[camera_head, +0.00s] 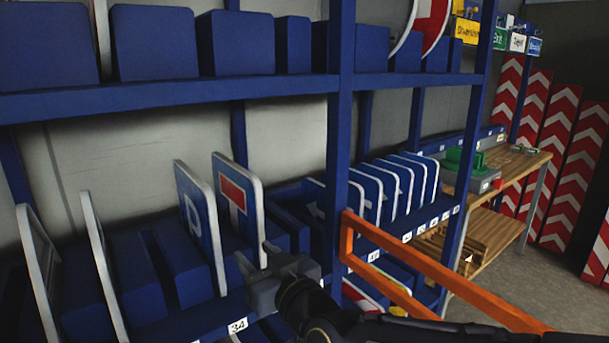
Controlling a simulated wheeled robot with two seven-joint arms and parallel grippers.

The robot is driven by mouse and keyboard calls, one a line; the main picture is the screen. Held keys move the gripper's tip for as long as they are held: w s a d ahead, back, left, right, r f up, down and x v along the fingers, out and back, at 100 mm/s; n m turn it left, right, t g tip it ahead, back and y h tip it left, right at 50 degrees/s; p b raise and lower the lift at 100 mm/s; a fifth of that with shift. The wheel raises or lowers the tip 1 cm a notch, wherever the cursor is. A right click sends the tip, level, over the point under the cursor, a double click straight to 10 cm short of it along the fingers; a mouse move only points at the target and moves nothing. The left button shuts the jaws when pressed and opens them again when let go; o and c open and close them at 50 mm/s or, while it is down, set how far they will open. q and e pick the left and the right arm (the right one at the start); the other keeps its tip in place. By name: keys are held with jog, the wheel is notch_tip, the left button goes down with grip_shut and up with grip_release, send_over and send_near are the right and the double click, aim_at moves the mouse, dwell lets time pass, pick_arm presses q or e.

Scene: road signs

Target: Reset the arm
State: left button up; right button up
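My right gripper (257,259) is in the lower middle, its arm coming in from the lower right. The sign stands upright in a slot of the blue rack, beside a blue parking sign (195,215) with a white P. My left gripper is not in view.
The blue shelf beam (200,98) runs above the signs. An orange rail (440,270) juts out right of the gripper. Several blue signs (367,195) stand farther right. A wooden workbench (512,165) and red-white chevron panels (555,150) are at the right, with open floor in front.

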jog(key=s+d+f+m+g+h+p, duration=0.1)
jog(key=s+d+m+g+h+p, duration=0.15)
jog(key=d, duration=0.65)
jog(key=s+d+f+m+g+h+p, duration=0.15)
jog(key=s+d, duration=0.25)
jog(key=d, duration=0.5)
pick_arm(q)
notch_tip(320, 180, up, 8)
jog(key=p, duration=0.4)
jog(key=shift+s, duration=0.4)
pick_arm(e)
jog(key=s+d+f+m+g+h, duration=0.1)
jog(key=s+d+f, duration=0.1)
jog(key=s, duration=0.4)
jog(key=s+d+f+m+g+h, duration=0.1)
jog(key=s+d+f+m+g, duration=0.1)
jog(key=s+d, duration=0.3)
jog(key=s+d+f+m+g+h, duration=0.1)
jog(key=s+d+f+m+g, duration=0.1)
jog(key=s, duration=0.6)
jog(key=shift+s+d+f, duration=0.4)
jog(key=shift+d+f, duration=0.35)
jog(key=shift+f, duration=0.1)
